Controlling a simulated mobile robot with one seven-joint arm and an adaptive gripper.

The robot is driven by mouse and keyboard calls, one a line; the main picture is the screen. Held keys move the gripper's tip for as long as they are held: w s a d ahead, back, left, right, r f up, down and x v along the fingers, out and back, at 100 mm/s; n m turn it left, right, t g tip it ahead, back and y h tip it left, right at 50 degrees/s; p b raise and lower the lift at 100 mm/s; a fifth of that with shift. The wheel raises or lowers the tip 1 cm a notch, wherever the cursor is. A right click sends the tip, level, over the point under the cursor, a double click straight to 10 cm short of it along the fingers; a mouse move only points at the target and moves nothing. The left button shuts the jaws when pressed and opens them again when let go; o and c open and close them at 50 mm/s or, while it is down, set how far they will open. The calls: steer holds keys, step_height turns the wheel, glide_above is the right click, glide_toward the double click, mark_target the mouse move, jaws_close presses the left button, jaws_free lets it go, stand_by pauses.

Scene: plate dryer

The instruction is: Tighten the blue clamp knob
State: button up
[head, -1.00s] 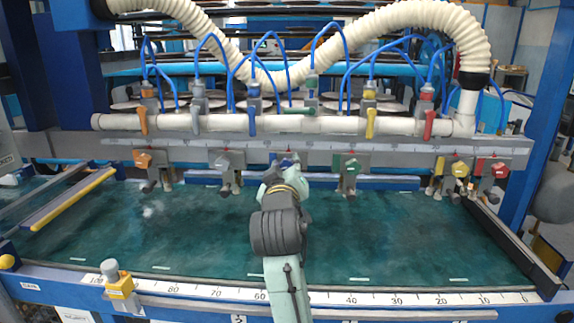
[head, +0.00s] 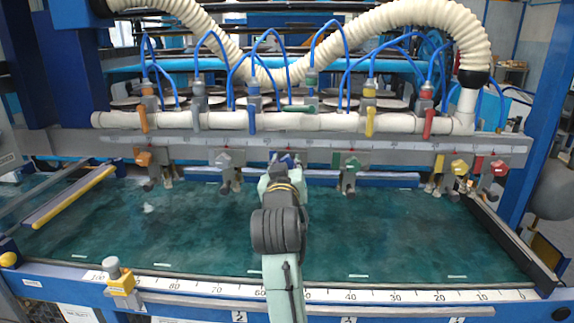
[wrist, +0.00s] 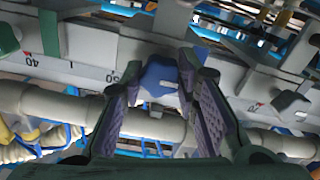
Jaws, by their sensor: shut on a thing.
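The blue clamp knob (wrist: 160,76) is on the grey rail, between the two fingers of my gripper (wrist: 158,88) in the wrist view. The gripper is shut on the knob, with one finger on each side. In the head view, my gripper (head: 283,168) reaches up to the middle of the clamp row. Its fingers and wrist hide most of the blue knob and the clamp body there.
Other clamps have an orange knob (head: 143,158) and a grey knob (head: 222,160) to the left, and green (head: 352,164), yellow (head: 459,167) and red (head: 499,168) knobs to the right. White pipe and blue hoses run above. The green bed is clear.

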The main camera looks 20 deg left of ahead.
steer(key=o, duration=1.2)
steer(key=shift+c, duration=0.2)
steer(key=v, duration=0.7)
steer(key=shift+s, duration=0.3)
steer(key=shift+d, duration=0.1)
